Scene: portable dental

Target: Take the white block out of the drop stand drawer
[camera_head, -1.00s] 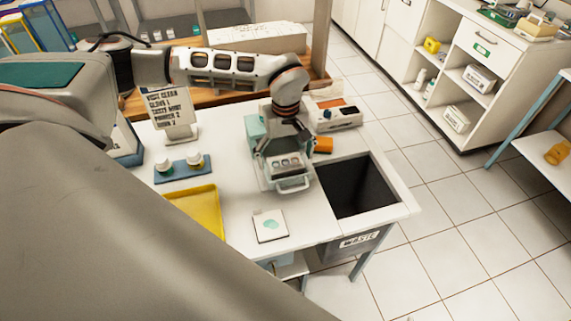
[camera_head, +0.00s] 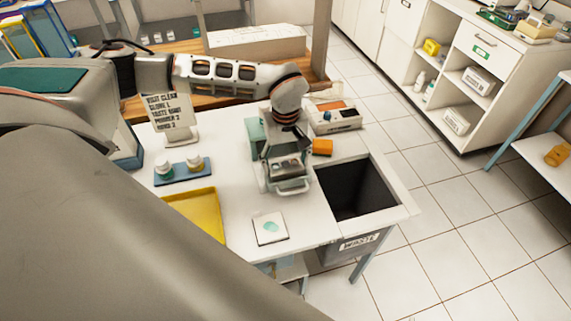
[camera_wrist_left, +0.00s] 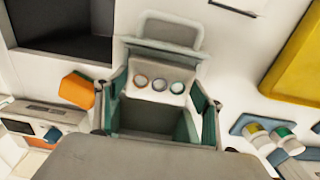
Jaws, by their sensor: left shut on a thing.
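The drop stand (camera_head: 256,130) is a teal box on the white table, partly hidden behind my left arm. Its drawer (camera_head: 292,187) is pulled out toward the front, with the handle at the front end. In the left wrist view the drawer (camera_wrist_left: 164,47) shows a row of three round rings. My left gripper (camera_head: 284,168) points down over the drawer. Its teal-padded fingers (camera_wrist_left: 160,98) stand apart on either side of a shaded pale grey shape, which seems to be the white block (camera_wrist_left: 148,115). The block's outline is not clear. My right gripper is not in view.
The open waste bin (camera_head: 352,190) is right of the drawer. An orange box (camera_head: 322,147) and a white device (camera_head: 335,117) stand behind it. A yellow tray (camera_head: 197,213), a bottle rack (camera_head: 184,171) and a sign (camera_head: 171,118) are left. A white pad (camera_head: 270,228) lies in front.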

